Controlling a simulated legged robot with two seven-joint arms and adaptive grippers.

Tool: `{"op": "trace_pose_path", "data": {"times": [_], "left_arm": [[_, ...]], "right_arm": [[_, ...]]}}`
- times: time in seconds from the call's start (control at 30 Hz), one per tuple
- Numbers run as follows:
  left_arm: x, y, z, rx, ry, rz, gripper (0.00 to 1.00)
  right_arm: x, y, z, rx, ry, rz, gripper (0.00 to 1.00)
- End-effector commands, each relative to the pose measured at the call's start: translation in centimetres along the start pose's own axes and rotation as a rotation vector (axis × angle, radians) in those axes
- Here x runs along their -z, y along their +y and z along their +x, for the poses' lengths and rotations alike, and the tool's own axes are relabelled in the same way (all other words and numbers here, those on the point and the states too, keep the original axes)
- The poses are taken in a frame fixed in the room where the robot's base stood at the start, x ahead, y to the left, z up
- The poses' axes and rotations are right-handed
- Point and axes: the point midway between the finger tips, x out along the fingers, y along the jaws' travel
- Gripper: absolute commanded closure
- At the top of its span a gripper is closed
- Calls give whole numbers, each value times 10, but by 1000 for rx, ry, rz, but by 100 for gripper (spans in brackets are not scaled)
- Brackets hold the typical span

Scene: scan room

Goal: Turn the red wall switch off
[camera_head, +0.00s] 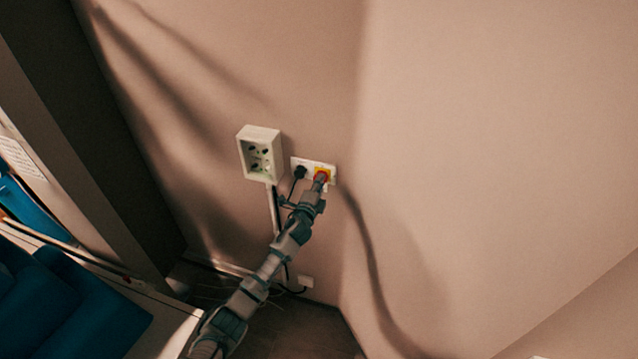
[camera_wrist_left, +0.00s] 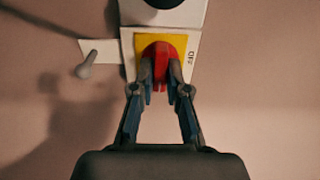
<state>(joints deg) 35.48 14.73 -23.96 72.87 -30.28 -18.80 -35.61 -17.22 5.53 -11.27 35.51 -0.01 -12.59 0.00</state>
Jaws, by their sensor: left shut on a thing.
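The red wall switch (camera_head: 322,175) is a red knob on a yellow square, mounted on a white plate (camera_head: 333,172) on the wall near the corner. In the left wrist view the red knob (camera_wrist_left: 159,52) stands on its yellow backing (camera_wrist_left: 145,40), with the word OFF to its right. My left gripper (camera_head: 320,184) reaches up to the switch. In the wrist view its two fingers (camera_wrist_left: 160,90) are shut on the red knob, one on each side. My right gripper is not in view.
A black plug (camera_head: 300,172) with a cord sits left of the switch on the same plate. A pale socket box (camera_head: 260,153) is on the wall further left. A small grey lever (camera_wrist_left: 86,64) shows left of the switch. Blue seating (camera_head: 95,310) stands at lower left.

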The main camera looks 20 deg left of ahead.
Motion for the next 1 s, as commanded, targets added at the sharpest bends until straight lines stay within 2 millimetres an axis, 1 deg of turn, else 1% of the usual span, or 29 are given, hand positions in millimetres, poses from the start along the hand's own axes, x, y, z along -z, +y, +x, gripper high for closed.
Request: {"op": "trace_pose_path", "data": {"times": [0.2,0.3,0.57,1.0], "left_arm": [[-2,3,0,-7,-6,-5,100],[-4,4,0,-8,-9,-23,100],[-3,5,0,-9,-10,-155,100],[-4,7,-1,-12,-14,-557,100]], "right_arm": [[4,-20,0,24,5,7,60],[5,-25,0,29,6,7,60],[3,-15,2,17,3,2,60],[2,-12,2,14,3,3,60]]}}
